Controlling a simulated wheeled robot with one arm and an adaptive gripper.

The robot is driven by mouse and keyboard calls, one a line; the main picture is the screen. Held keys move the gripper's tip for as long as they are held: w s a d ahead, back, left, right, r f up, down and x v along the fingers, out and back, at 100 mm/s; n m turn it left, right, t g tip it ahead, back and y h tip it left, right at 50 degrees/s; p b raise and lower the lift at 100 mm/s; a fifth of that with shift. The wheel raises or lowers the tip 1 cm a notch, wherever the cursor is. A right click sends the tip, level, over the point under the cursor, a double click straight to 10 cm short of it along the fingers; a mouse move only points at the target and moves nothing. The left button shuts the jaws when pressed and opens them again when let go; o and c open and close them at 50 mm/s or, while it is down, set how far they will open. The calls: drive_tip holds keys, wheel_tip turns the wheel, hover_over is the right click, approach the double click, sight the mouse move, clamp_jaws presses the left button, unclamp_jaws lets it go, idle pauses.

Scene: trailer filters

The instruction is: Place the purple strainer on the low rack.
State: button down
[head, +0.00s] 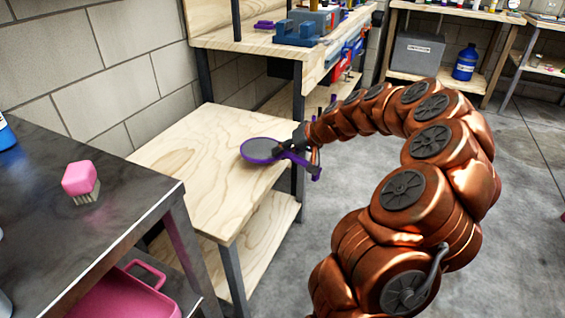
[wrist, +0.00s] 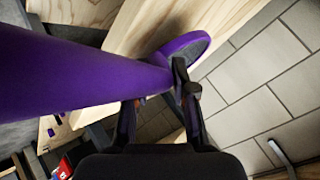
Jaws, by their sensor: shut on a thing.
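The purple strainer (head: 262,151) has a round grey mesh and a purple rim and handle. In the head view it is over the low wooden rack (head: 180,172), with its mesh end to the left. I cannot tell whether it touches the rack's top. My gripper (head: 299,145) is shut on the strainer's handle at the rack's right edge. In the wrist view, the strainer's purple handle (wrist: 80,76) crosses the upper left, and the gripper's dark fingers (wrist: 156,95) are on it. The mesh end is partly hidden there.
The rack's top is otherwise clear and has a lower shelf (head: 262,232). A tall workbench (head: 230,36) with tools stands behind it. A dark metal table (head: 120,215) with a pink brush (head: 80,180) is at the left. A pink bin (head: 125,295) sits below. Floor is free at the right.

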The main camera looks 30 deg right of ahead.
drive_tip(key=shift+w+d+f, duration=0.1)
drive_tip(key=shift+w, duration=0.15)
wheel_tip(320, 180, down, 3)
drive_tip(key=shift+f+b, duration=0.2)
drive_tip(key=shift+b, duration=0.65)
drive_tip(key=c, duration=0.9)
unclamp_jaws()
drive_tip(key=shift+c, duration=0.2)
drive_tip(key=shift+r, duration=0.1)
drive_tip(key=p+v, duration=0.2)
drive_tip(key=v, duration=1)
drive_tip(key=shift+p, duration=0.4)
